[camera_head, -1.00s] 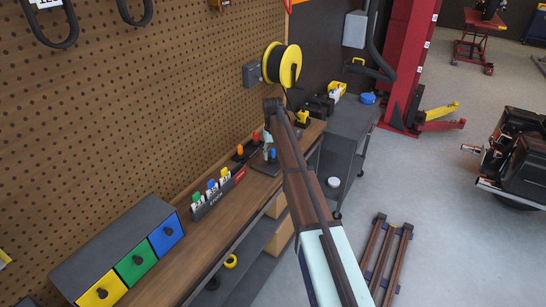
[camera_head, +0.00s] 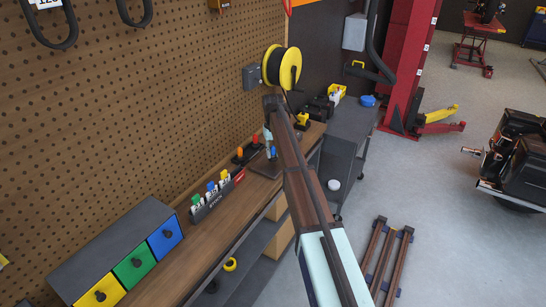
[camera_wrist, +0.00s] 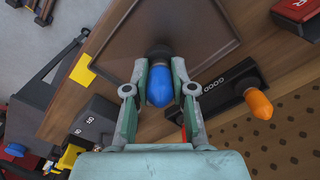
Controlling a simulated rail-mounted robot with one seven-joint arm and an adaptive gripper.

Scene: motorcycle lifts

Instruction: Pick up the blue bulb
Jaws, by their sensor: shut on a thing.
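The blue bulb (camera_wrist: 160,85) is between the two pale green fingers of my gripper (camera_wrist: 160,92) in the wrist view. The fingers are shut on its sides, and its rounded tip points toward my palm. A dark base shows at its far end, over a dark square tray (camera_wrist: 140,28). I cannot tell whether the bulb is clear of the tray. In the head view the bulb (camera_head: 273,152) is a small blue spot by the tray on the wooden bench, with my gripper (camera_head: 269,140) at it, partly hidden by my arm.
An orange bulb (camera_wrist: 259,104) stands in a black holder marked GOOD (camera_wrist: 215,108) close beside my gripper. Coloured drawers (camera_head: 133,268) are at lower left. A pegboard (camera_head: 150,100) rises behind the bench.

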